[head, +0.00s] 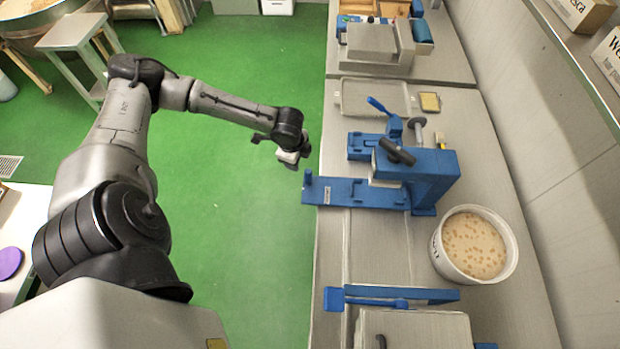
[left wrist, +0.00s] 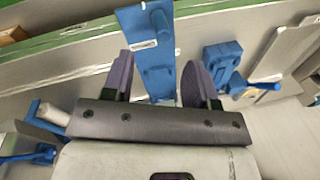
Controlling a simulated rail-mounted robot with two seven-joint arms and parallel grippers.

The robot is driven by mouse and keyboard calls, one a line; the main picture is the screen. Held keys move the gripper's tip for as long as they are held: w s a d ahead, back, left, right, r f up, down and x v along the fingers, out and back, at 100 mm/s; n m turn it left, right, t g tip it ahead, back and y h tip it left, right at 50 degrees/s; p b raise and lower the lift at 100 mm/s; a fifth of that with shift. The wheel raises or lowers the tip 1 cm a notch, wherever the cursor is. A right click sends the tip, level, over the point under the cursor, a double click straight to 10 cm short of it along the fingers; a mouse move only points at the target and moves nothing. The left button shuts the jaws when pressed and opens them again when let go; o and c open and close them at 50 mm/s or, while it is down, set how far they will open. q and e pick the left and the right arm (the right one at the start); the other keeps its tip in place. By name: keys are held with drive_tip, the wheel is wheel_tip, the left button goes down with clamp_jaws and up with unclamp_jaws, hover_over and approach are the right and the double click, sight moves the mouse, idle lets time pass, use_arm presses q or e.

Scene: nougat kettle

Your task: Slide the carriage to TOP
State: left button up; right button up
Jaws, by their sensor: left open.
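A blue machine (head: 425,178) stands on the steel bench, with a black handle (head: 396,152) on top. Its flat blue plate (head: 350,191) reaches left to the bench edge and has a small upright post and a white label. I cannot tell which part is the carriage, and no TOP mark is readable. My left gripper (head: 293,160) is just left of the plate's end, over the green floor side. In the left wrist view the open purple fingers (left wrist: 157,72) stand either side of the blue plate (left wrist: 148,42), apart and holding nothing. My right gripper is not seen.
A white tub (head: 474,244) of nut-flecked mix stands right of the machine. A shallow tray (head: 374,97) lies behind it. Another blue-framed device (head: 390,297) is in front. A grey stool (head: 75,35) stands at far left.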

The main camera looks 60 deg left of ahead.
sight(307, 170)
use_arm(q)
drive_tip(key=w+f+h, duration=0.1)
drive_tip(key=f, duration=0.3)
drive_tip(key=w+f+n+t+h, duration=0.1)
drive_tip(key=w+f, duration=0.1)
drive_tip(key=f, duration=0.2)
drive_tip(key=w+f+h+p, duration=0.1)
drive_tip(key=f+h, duration=0.1)
drive_tip(key=f, duration=0.3)
drive_tip(key=shift+w+d+f+t, duration=0.1)
drive_tip(key=shift+w+d+t, duration=0.15)
drive_tip(key=shift+d+t, duration=0.05)
idle(0.3)
clamp_jaws()
idle(0.4)
